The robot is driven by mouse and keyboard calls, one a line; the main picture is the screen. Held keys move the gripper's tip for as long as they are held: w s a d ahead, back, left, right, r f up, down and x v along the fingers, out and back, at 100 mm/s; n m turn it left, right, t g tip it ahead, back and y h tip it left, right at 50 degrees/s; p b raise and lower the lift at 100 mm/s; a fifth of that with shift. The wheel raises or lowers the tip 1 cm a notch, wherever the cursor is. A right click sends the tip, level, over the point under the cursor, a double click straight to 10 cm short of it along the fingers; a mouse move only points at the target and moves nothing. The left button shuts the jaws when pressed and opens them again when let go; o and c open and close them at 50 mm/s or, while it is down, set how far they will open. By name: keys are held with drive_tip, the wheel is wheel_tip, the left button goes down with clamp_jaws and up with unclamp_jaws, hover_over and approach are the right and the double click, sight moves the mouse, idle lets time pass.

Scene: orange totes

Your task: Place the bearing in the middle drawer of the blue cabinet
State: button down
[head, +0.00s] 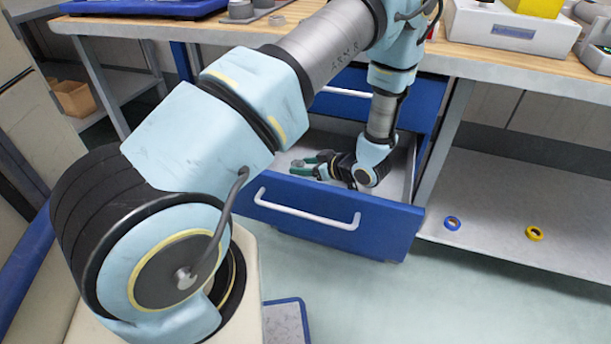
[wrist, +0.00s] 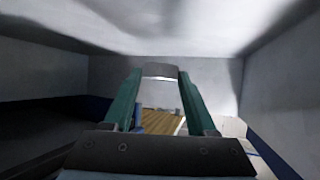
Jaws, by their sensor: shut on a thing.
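The blue cabinet has an open drawer (head: 390,232) with a white handle, below a shut drawer (head: 418,100). Anything lower in the cabinet cannot be made out. My gripper (head: 300,165) has green fingers and is inside the open drawer, pointing left, low over its pale floor. In the wrist view the fingers are shut on a small grey metallic piece, the bearing (wrist: 160,70), held between the tips. The pale inner surface of the drawer (wrist: 190,35) lies close beyond it. Whether the bearing touches the drawer floor cannot be told.
The wooden workbench top (head: 480,55) overhangs the cabinet and carries grey metal parts (head: 240,10) and a white box (head: 510,30). The drawer walls surround my gripper closely.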

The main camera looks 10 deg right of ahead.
drive_tip(key=shift+f, duration=1.7)
drive_tip(key=shift+f, duration=0.15)
drive_tip(key=shift+c, duration=1)
unclamp_jaws()
drive_tip(key=shift+s+d+r, duration=0.15)
drive_tip(key=shift+s+r, duration=0.05)
drive_tip(key=shift+r, duration=0.05)
drive_tip(key=v, duration=1.1)
drive_tip(key=shift+s+d+r, duration=0.15)
drive_tip(key=shift+s+d, duration=0.05)
